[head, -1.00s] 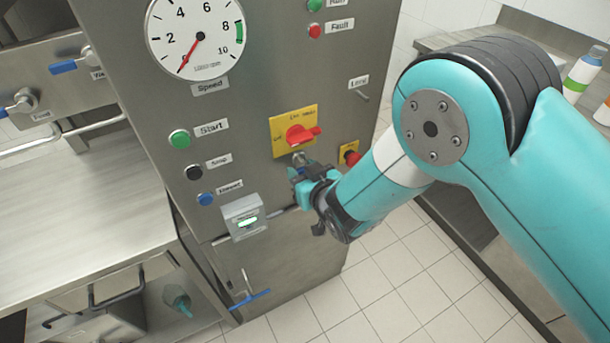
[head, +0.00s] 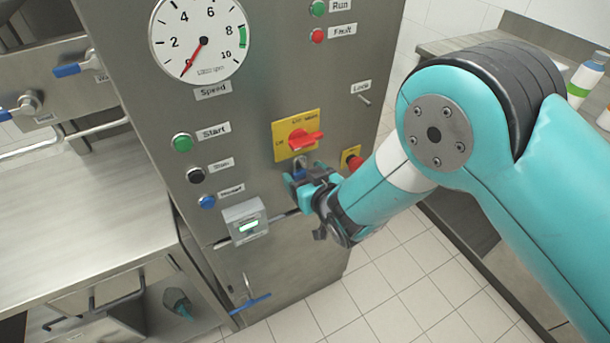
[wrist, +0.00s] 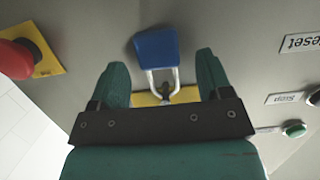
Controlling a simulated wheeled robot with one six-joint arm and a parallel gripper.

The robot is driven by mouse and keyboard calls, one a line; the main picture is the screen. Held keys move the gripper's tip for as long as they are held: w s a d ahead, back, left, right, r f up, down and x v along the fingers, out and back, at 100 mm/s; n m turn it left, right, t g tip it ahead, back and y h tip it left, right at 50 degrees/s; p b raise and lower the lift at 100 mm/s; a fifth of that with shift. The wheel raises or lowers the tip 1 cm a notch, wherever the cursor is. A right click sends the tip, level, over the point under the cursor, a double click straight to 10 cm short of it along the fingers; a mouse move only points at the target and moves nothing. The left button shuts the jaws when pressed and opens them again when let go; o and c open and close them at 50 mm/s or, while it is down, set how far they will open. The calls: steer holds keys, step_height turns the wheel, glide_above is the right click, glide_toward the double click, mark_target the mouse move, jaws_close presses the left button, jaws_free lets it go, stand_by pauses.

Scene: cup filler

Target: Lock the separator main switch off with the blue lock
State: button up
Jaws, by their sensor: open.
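The separator main switch is a red handle (head: 306,139) on a yellow plate (head: 283,130) on the steel cabinet. The handle points right in the head view; its small lettering is hard to read. The blue lock (wrist: 157,48) hangs just below the switch, with its pale shackle at the yellow plate. In the head view the lock (head: 300,173) is partly hidden by my gripper. My gripper (head: 308,184) is open, with its teal fingers on either side of the lock and visible gaps to it in the wrist view. Whether the shackle is fully closed I cannot tell.
A red button on a yellow plate (head: 351,158) sits close to the right of my gripper. A small grey display box (head: 245,220) is to the lower left. Start, stop and reset buttons line the cabinet's left. Tiled floor is free at the lower right.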

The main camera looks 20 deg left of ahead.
steer(key=b+v, duration=1.2)
steer(key=v, duration=0.5)
steer(key=w+d+r+m+g+h+p, duration=0.1)
steer(key=w+d+r+m+h+p, duration=0.2)
steer(key=d, duration=0.4)
steer(key=w+d+r+m+g+h+p, duration=0.1)
steer(key=d+r+m+h, duration=0.2)
steer(key=d, duration=0.4)
steer(key=s+d+r+n+g+p, duration=0.1)
steer(key=s+d+r+g, duration=0.2)
steer(key=s, duration=0.4)
steer(key=s+d+r+n+g+h+p, duration=0.1)
steer(key=s+d+r+n+g, duration=0.1)
steer(key=s+d+r+g, duration=0.2)
steer(key=s+r, duration=0.2)
steer(key=s, duration=0.1)
steer(key=shift+s+g+p, duration=0.25)
steer(key=shift+g+p, duration=0.1)
steer(key=shift+g, duration=0.05)
steer(key=shift+a+r, duration=0.1)
